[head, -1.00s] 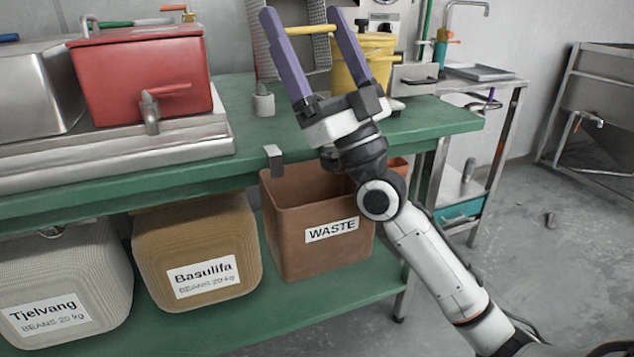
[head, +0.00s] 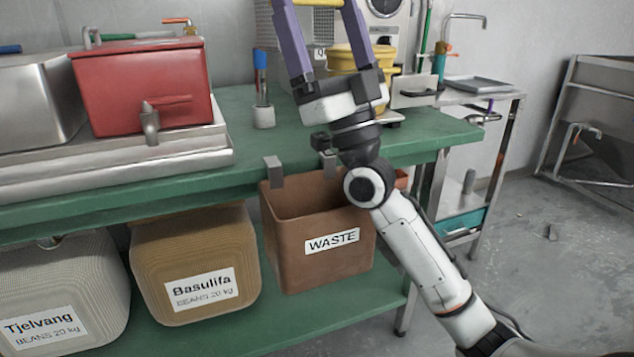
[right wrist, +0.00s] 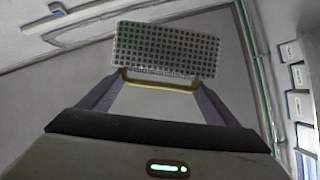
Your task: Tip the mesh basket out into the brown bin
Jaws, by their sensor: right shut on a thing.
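The brown bin (head: 290,245), labelled WASTE, has an open top. It is below the front edge of the green table, next to grey hooks at that edge. My right gripper (head: 318,4) is raised above the table, at the top edge of the head view. Its purple fingers are shut on the yellow handle of the mesh basket. In the right wrist view the grey mesh basket (right wrist: 167,50) is beyond the fingertips, and its yellow handle (right wrist: 160,80) spans between them. The basket's inside is hidden. My left gripper is not in view.
The green table (head: 235,180) carries a red tank (head: 140,90) with a tap, a brush holder (head: 263,117) and a yellow bucket (head: 345,60). Bean bins, including Basulifa (head: 185,240), stand left of the brown bin. Floor at right is mostly clear.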

